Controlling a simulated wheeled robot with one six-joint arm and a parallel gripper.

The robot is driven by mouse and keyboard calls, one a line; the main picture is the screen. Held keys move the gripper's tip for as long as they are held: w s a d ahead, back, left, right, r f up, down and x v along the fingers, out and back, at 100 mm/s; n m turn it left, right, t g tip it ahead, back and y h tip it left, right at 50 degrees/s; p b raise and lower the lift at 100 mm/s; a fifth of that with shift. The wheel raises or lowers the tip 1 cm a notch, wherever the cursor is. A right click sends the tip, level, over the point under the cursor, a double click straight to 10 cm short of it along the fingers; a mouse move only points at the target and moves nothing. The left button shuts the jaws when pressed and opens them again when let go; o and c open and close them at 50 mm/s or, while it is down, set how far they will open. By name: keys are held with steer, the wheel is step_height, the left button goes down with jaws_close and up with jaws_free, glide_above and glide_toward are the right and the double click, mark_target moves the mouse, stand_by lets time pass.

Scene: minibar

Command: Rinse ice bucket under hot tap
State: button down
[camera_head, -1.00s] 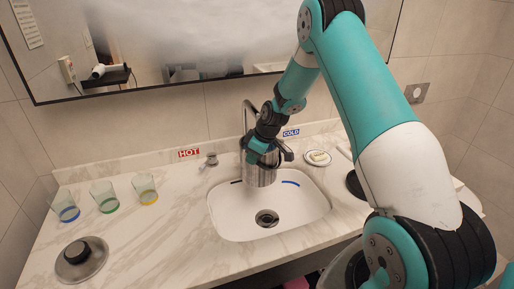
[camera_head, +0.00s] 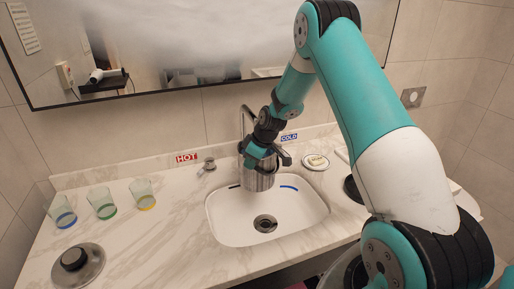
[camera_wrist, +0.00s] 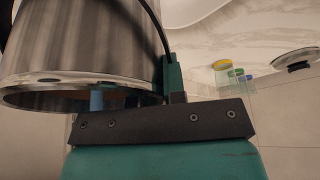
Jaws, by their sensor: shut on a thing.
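The metal ice bucket (camera_head: 259,181) hangs over the back part of the white sink (camera_head: 233,235), in front of the tall curved faucet (camera_head: 243,118). My gripper (camera_head: 262,158) is shut on the bucket near its upper part. In the wrist view the shiny bucket (camera_wrist: 80,45) fills the upper left, with its wall between my fingers. A red HOT label (camera_head: 187,158) sits on the backsplash beside a small metal tap knob (camera_head: 209,164). A blue COLD label (camera_head: 289,138) is to the right. The faucet outlet is hidden behind my arm, and I cannot tell whether water runs.
Several glasses with coloured bases, such as the yellow one (camera_head: 142,194), stand on the marble counter (camera_head: 160,245) at left. A round metal lid with a black knob (camera_head: 77,263) lies front left. A soap dish (camera_head: 316,163) is right of the sink. A mirror (camera_head: 190,60) covers the wall.

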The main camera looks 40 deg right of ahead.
steer(key=shift+r, duration=0.1)
stand_by(0.4)
steer(key=s+a, duration=0.3)
steer(key=s, duration=0.6)
steer(key=shift+s+a+b, duration=0.15)
steer(key=shift+a+b, duration=0.15)
steer(key=shift+b, duration=0.1)
steer(key=s+a+r+p, duration=0.2)
steer(key=s+r+p, duration=0.1)
steer(key=s+r, duration=0.2)
steer(key=shift+s, duration=0.3)
steer(key=shift+a, duration=0.1)
stand_by(0.5)
